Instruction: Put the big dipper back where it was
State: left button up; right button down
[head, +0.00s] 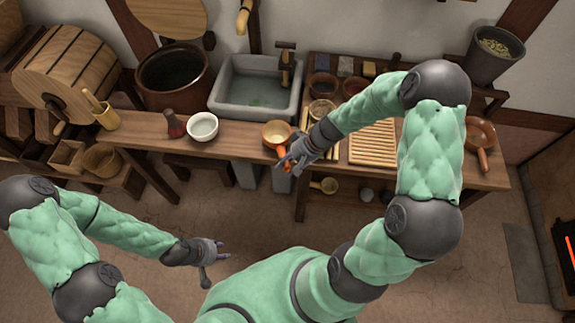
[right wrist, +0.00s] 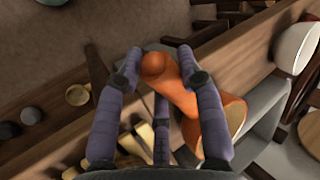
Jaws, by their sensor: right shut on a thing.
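An orange-brown dipper (head: 275,131) with a pale inside is at the front edge of the bench, left of the slatted board. My right gripper (head: 288,162) is shut on its orange handle. In the right wrist view the fingers (right wrist: 160,75) flank the handle, and the dipper's cup (right wrist: 236,117) shows to the right. I cannot tell whether the cup touches the bench. My left gripper (head: 216,265) is open and empty, low over the floor, away from the bench. A smaller pale dipper (head: 326,186) lies on the shelf below.
A white bowl (head: 203,127) and a dark red bottle-shaped thing (head: 174,125) stand left of the dipper. Behind is a grey sink (head: 256,86) and a large brown pot (head: 172,72). A slatted board (head: 372,142) and a brown pan (head: 481,134) are to the right.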

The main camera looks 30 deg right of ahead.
jog(key=shift+f, duration=0.1)
jog(key=shift+f, duration=0.15)
jog(key=c, duration=0.8)
grip_release()
jog(key=shift+r, duration=0.2)
jog(key=p+v, duration=0.4)
jog(key=v, duration=0.8)
